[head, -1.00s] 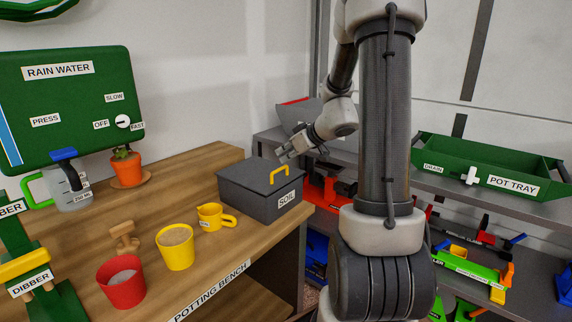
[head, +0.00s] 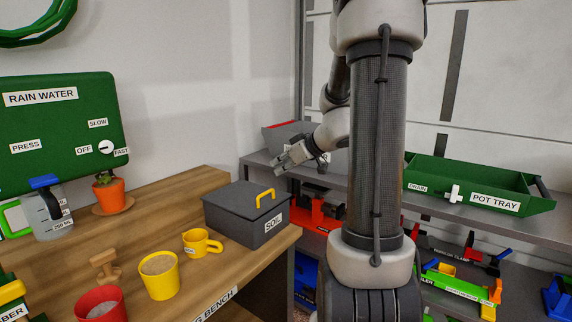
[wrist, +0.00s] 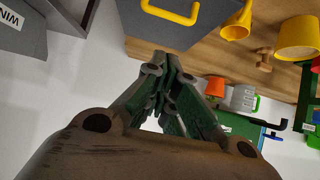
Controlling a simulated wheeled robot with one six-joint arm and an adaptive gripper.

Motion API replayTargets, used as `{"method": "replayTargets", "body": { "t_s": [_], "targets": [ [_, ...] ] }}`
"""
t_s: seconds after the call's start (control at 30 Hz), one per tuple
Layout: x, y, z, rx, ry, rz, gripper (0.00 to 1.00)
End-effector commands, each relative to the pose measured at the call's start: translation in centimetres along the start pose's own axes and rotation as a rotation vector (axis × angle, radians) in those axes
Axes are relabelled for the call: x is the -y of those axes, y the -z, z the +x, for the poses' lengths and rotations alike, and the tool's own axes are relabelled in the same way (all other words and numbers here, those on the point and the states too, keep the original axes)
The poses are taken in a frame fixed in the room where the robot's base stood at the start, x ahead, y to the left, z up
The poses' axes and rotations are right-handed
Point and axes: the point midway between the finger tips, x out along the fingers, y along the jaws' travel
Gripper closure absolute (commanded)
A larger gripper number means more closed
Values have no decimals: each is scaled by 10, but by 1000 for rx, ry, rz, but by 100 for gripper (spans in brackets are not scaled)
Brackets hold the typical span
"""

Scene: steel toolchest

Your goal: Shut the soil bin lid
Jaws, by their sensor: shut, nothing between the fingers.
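The soil bin (head: 243,218) is a dark grey box with a "SOIL" label, standing at the right end of the potting bench. Its grey lid (head: 238,197) with a yellow handle (head: 265,197) lies flat over the top and looks closed. My gripper (head: 277,170) is above and behind the bin, apart from it, with its fingers together and empty. In the wrist view the closed fingertips (wrist: 172,58) show below the lid (wrist: 160,30) and its yellow handle (wrist: 170,12).
A yellow scoop (head: 200,242), a yellow pot (head: 159,276) and a red pot (head: 100,304) stand on the bench left of the bin. A potted plant (head: 109,193) and jug (head: 47,211) are farther back. Shelves with a green pot tray (head: 475,182) are right.

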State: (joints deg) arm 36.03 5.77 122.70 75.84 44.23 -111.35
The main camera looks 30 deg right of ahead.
Motion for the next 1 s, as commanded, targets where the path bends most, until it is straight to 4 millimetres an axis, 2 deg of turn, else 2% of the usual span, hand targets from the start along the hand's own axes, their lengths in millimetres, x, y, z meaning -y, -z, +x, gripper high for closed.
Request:
{"method": "replayTargets", "body": {
  "t_s": [0.03,0.2,0.27,0.4,0.6,0.93,1.0],
  "targets": [
    [1,0,13,2,5,1,100],
    [1,-1,49,2,4,1,100],
    [1,-3,60,3,4,2,100],
    [0,-19,73,2,2,3,100],
    [0,-28,82,0,0,2,100],
    [0,-29,83,0,0,0,100],
    [0,-34,85,2,1,2,100]
  ]
}}
